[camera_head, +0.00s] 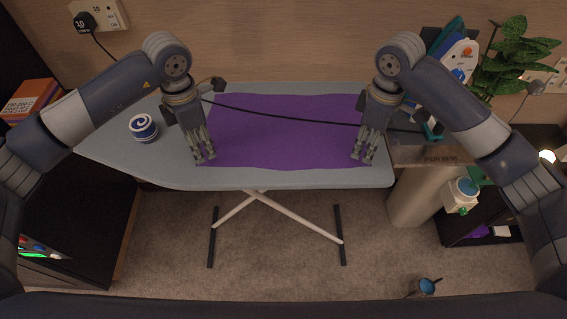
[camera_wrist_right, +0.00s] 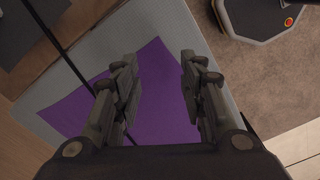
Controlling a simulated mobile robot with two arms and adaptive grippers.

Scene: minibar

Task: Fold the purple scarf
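The purple scarf (camera_head: 275,133) lies spread flat on the light grey ironing board (camera_head: 300,178) in the head view. My left gripper (camera_head: 205,157) is over the scarf's left end, near its front left corner. Its fingers look slightly apart, but I cannot tell whether cloth is between them. My right gripper (camera_head: 362,155) is over the scarf's right end, near its front right corner. In the right wrist view the right gripper (camera_wrist_right: 158,75) is open, with its fingers well apart. The scarf (camera_wrist_right: 155,65) and its corner show between and below these fingers.
A blue-and-white round object (camera_head: 143,128) stands on the board's left part. A black cable (camera_head: 270,114) runs across above the board. An iron (camera_head: 458,60) and a plant (camera_head: 510,60) stand at the back right. A blue-topped cup (camera_head: 427,286) is on the carpet.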

